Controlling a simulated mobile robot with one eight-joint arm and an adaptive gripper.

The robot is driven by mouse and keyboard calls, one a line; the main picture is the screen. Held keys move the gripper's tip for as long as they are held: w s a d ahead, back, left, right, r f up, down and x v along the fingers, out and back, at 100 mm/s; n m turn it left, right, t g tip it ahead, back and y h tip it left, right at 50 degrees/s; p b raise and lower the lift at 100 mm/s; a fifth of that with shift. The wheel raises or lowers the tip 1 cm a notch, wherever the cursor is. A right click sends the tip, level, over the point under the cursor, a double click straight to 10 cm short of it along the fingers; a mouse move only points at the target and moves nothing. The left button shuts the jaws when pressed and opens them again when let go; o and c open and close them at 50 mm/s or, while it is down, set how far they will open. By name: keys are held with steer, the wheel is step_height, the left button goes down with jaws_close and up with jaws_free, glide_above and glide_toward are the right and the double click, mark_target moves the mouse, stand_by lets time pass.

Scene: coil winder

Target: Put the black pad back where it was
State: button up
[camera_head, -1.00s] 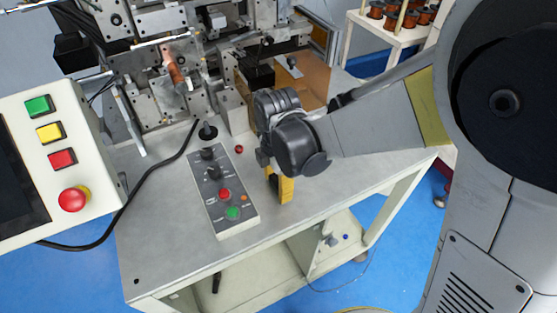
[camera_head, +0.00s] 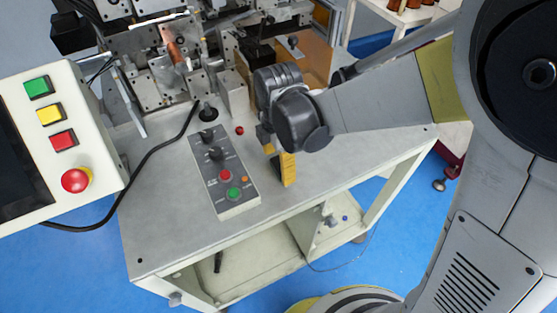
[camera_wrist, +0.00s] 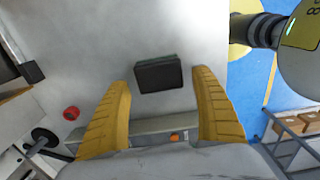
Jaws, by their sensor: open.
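The black pad (camera_wrist: 158,74) is a small dark rectangular block on the grey tabletop (camera_wrist: 95,40) in the wrist view. My gripper (camera_wrist: 161,80) is open, with one yellow finger on each side of the pad's line. A gap shows between the pad and each finger, and the pad lies at about the level of the fingertips in the picture. In the head view my gripper (camera_head: 279,166) points down over the table's right part, beside the control panel. I cannot make out the pad there; the gripper may hide it.
The control panel (camera_head: 222,175) with knobs and buttons stands just left of my gripper. A red button (camera_head: 239,131) and a black joystick (camera_head: 208,112) are behind it. The winder (camera_head: 170,60) fills the back. The front tabletop is clear.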

mark_target(278, 165)
step_height(278, 165, up, 10)
steer(key=p, duration=0.3)
steer(key=s+d+r+m+t, duration=0.2)
steer(key=d+m, duration=0.4)
steer(key=m, duration=0.2)
steer(key=s+d+r+m+t, duration=0.2)
steer(key=s+d+r+m, duration=0.1)
steer(key=d+m, duration=0.4)
steer(key=s+d+r+m+t, duration=0.2)
steer(key=d+m+t, duration=0.1)
steer(key=d+m, duration=0.4)
steer(key=shift+s+r+m, duration=0.2)
steer(key=shift+r+m, duration=0.1)
steer(key=shift+m, duration=0.5)
